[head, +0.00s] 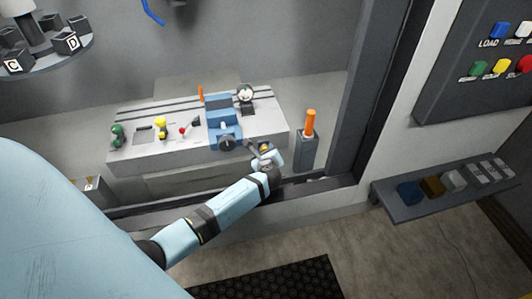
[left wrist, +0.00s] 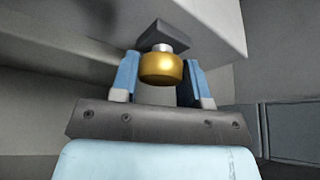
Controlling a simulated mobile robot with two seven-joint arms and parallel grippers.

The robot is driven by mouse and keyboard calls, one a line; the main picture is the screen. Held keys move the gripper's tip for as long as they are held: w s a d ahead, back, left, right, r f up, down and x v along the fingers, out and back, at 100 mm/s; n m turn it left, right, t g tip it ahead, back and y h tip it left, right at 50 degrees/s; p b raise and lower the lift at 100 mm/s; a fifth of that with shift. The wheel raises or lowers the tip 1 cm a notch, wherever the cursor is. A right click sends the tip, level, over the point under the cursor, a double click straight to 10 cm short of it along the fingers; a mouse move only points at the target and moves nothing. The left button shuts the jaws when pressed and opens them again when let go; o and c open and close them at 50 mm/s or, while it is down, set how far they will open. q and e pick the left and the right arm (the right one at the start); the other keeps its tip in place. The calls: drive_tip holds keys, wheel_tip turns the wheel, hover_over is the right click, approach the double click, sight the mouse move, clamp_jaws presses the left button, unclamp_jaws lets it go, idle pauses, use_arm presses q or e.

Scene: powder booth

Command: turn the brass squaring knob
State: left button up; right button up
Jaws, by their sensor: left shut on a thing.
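The brass squaring knob (left wrist: 161,68) is a gold, rounded cylinder on a short silver shaft under a dark block, in the left wrist view. My left gripper (left wrist: 160,82) has its two blue fingers on either side of the knob and is shut on it. In the head view the left gripper (head: 267,158) is at the front right of the grey machine table, with a little of the brass knob (head: 265,148) showing beside the fingers. My right gripper is not in view.
A blue vise (head: 223,125) stands on the slotted grey table (head: 180,154), with green, yellow and red-tipped parts to its left. An orange-handled post (head: 308,125) stands right of the gripper. The booth's dark frame (head: 372,90) borders the right; a button panel (head: 480,75) lies beyond.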

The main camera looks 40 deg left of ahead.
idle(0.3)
use_arm(q)
drive_tip(key=o, duration=0.9)
drive_tip(key=shift+d, duration=0.1)
drive_tip(key=b+v, duration=0.1)
drive_tip(key=v, duration=1.2)
drive_tip(key=shift+s+d+r, duration=0.15)
drive_tip(key=shift+s+d, duration=0.05)
drive_tip(key=shift+s, duration=0.15)
